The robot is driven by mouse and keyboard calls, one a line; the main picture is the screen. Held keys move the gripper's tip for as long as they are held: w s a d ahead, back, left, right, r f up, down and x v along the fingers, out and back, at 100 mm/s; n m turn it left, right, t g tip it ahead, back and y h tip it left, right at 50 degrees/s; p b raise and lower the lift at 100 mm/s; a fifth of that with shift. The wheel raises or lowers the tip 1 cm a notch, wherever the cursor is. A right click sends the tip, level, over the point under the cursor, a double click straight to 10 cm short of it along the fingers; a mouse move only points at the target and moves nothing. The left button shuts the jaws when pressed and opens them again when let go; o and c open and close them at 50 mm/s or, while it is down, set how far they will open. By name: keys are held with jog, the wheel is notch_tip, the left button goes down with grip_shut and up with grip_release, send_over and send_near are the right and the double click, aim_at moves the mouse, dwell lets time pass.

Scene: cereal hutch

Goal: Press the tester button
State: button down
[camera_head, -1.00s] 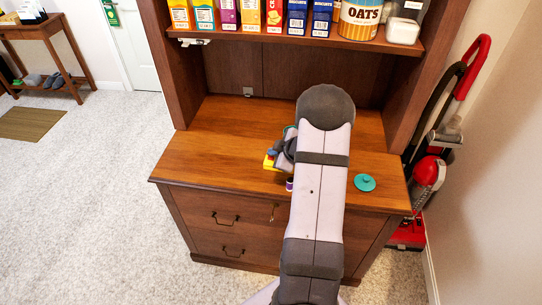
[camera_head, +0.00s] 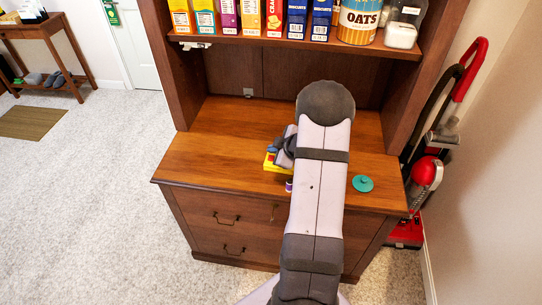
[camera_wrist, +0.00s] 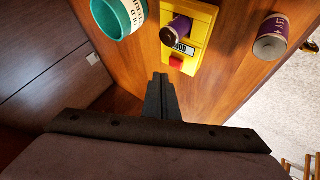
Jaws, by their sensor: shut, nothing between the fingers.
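The yellow tester (camera_wrist: 203,27) lies on the wooden counter in the wrist view. A purple battery (camera_wrist: 179,27) sits on it, beside a display strip, and the red tester button (camera_wrist: 176,62) is at its near end. My gripper (camera_wrist: 160,76) is shut and empty, its tips a little left of and nearer than the button; I cannot tell the height gap.
A teal cup (camera_wrist: 120,15) stands left of the tester in the wrist view. A second purple battery (camera_wrist: 271,40) is to the right. The shelf (camera_head: 300,38) above holds boxes and an oats canister (camera_head: 360,20).

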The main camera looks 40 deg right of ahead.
aim_at(272, 160)
jog(key=shift+r+p, duration=1.85)
jog(key=shift+r, duration=0.2)
jog(key=s+a+r+m+g+h, duration=0.2)
jog(key=s+a+r+m+g, duration=0.3)
jog(key=a, duration=0.7)
jog(key=s+a+r+m+g+y, duration=0.1)
jog(key=s+a+m+g, duration=0.1)
jog(key=s+a, duration=0.7)
jog(key=s+a+r+m+g+y, duration=0.1)
jog(key=s+a+r+g, duration=0.1)
jog(key=s+a, duration=0.8)
notch_tip(272, 160, down, 21)
jog(key=s+d+b, duration=0.1)
jog(key=d+b, duration=0.1)
jog(key=b, duration=1.8)
jog(key=shift+s+b, duration=0.2)
jog(key=shift+b, duration=0.15)
